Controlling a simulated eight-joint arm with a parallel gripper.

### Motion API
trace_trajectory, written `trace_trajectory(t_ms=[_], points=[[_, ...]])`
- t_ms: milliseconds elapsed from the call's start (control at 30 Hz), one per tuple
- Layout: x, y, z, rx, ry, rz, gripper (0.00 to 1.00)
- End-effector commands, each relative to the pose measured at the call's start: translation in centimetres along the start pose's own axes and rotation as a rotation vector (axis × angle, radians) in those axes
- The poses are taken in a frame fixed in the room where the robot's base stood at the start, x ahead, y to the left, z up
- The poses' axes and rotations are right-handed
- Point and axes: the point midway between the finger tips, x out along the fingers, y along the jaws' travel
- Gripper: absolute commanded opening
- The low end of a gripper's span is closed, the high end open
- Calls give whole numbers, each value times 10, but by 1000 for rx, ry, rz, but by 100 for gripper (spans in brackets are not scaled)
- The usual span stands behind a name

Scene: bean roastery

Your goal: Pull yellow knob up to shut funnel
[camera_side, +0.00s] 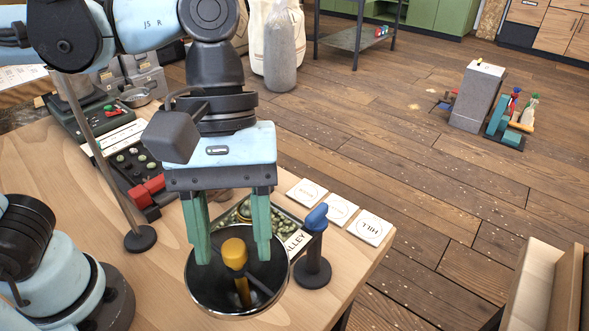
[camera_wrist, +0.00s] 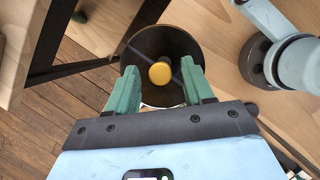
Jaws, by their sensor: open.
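The yellow knob (camera_side: 235,252) stands on a yellow stem in the middle of the dark round funnel (camera_side: 207,298). In the wrist view the knob (camera_wrist: 160,73) shows from above, with the funnel (camera_wrist: 150,47) and its thin cross bars around it. My gripper (camera_side: 233,250) is open and points down, with one green finger on each side of the knob. In the wrist view the fingers of my gripper (camera_wrist: 160,80) are apart, with gaps between them and the knob. The funnel's bottom outlet is hidden.
A blue-topped post (camera_side: 314,250) stands close to the right of the funnel. Behind are a tray of beans with an "ALLEY" label (camera_side: 297,242) and white cards, one reading "HILL" (camera_side: 370,227). A thin metal pole (camera_side: 110,175) stands left. The table's right edge is near.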

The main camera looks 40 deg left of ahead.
Motion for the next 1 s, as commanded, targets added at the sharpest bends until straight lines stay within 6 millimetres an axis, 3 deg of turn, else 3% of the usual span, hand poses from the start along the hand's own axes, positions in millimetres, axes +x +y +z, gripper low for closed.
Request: trace_trajectory(t_ms=[200,533,833,1000], points=[[0,0,0,0,0,0,52],[0,0,0,0,0,0,1],[-2,0,1,0,0,0,0],[-13,0,5,0,0,0,0]])
